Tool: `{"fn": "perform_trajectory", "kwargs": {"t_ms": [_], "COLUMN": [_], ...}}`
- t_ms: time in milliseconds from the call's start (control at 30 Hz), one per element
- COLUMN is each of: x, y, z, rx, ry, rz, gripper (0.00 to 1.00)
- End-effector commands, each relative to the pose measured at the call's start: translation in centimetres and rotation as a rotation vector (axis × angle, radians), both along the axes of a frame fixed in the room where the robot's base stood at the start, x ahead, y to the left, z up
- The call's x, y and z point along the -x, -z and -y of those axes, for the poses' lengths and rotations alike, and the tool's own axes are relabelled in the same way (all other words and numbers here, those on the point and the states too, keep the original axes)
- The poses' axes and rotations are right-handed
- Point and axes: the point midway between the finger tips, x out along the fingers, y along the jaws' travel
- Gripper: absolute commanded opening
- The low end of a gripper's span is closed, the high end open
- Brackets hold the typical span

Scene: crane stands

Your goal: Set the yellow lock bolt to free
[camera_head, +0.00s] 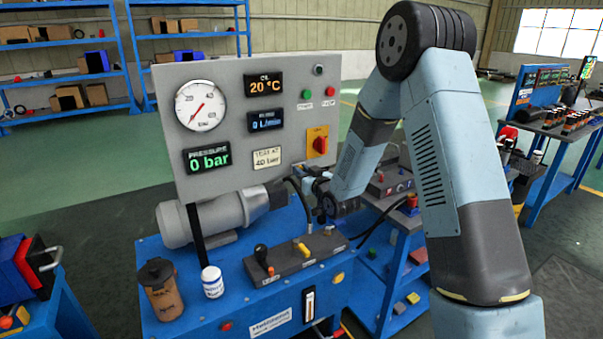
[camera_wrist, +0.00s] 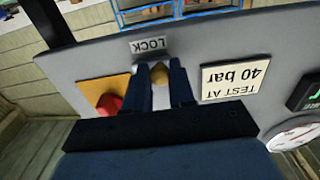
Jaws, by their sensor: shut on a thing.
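The yellow lock bolt (camera_wrist: 159,74) shows in the wrist view as a small brass-yellow knob on the grey panel, beside a label reading LOCK (camera_wrist: 150,45). My gripper (camera_wrist: 161,82) has its two dark fingers on either side of the bolt, shut on it. In the head view my gripper (camera_head: 308,186) is at the lower right edge of the panel. The bolt cannot be made out there, and its exact setting cannot be told.
The grey panel (camera_head: 240,75) carries a gauge, displays and a red rotary switch (camera_head: 320,145) on a yellow-orange plate, close to my fingers. Below are a motor (camera_head: 205,218), a valve block with levers (camera_head: 290,262), a brown jar (camera_head: 160,288) and a white bottle (camera_head: 212,283).

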Motion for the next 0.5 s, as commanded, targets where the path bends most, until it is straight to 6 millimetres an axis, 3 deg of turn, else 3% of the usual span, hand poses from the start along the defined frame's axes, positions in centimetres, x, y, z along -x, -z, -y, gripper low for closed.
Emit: {"fn": "perform_trajectory", "kwargs": {"t_ms": [100,133,367,500], "x": [0.18,0.18,0.11,0.07], "y": [0.08,0.08,0.04,0.03], "z": [-0.43,-0.44,-0.28,-0.18], "rx": [0.000,-0.001,0.000,0.000], "ry": [-0.009,-0.009,-0.006,-0.005], "rz": [-0.002,-0.003,-0.001,-0.001], "gripper": [0.00,0.27,0.49,0.50]}}
